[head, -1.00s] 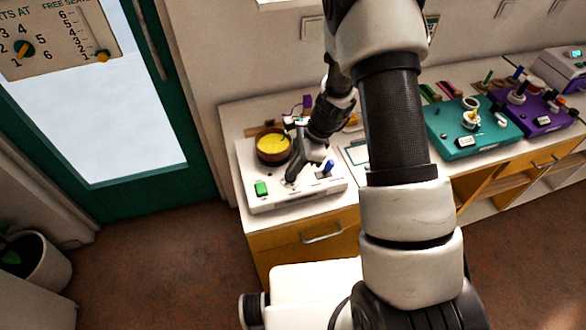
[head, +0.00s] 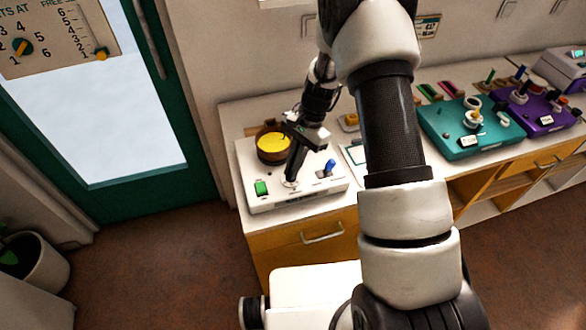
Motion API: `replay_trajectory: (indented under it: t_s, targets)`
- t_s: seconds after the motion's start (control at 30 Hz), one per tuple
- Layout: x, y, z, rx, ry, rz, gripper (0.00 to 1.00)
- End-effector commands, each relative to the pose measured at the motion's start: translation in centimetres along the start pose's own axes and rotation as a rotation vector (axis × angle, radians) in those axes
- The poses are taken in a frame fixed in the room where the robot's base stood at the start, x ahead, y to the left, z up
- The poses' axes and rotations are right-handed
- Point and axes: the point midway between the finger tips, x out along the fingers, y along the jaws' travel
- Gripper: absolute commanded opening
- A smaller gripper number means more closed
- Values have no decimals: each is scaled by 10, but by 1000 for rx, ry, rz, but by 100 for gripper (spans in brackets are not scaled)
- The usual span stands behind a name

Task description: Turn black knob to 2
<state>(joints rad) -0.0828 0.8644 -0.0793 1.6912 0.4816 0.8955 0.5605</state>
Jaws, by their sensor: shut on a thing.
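The white box (head: 262,205) stands on the counter at the left end. My gripper (head: 291,179) reaches down to its top, with the fingertips at a pale round base near the front middle. It is shut on a small dark thing there, which I take to be the black knob; the fingers mostly hide it. The number that the knob points to cannot be read. A green switch (head: 261,188) and a blue-tipped lever (head: 329,167) flank it on the same box.
A brown bowl-like part with a yellow top (head: 272,144) is close behind my gripper. A teal box (head: 462,145) and a purple box (head: 535,122) with several controls stand further right. A dial sign (head: 55,55) hangs on the green-framed door.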

Motion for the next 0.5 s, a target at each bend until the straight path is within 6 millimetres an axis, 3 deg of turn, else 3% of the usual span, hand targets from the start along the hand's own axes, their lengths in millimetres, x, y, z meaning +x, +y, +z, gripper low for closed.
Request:
replay_trajectory:
  t_s: [0.5]
  targets:
    - [0, -2, 0, -198, 1, 82, 0]
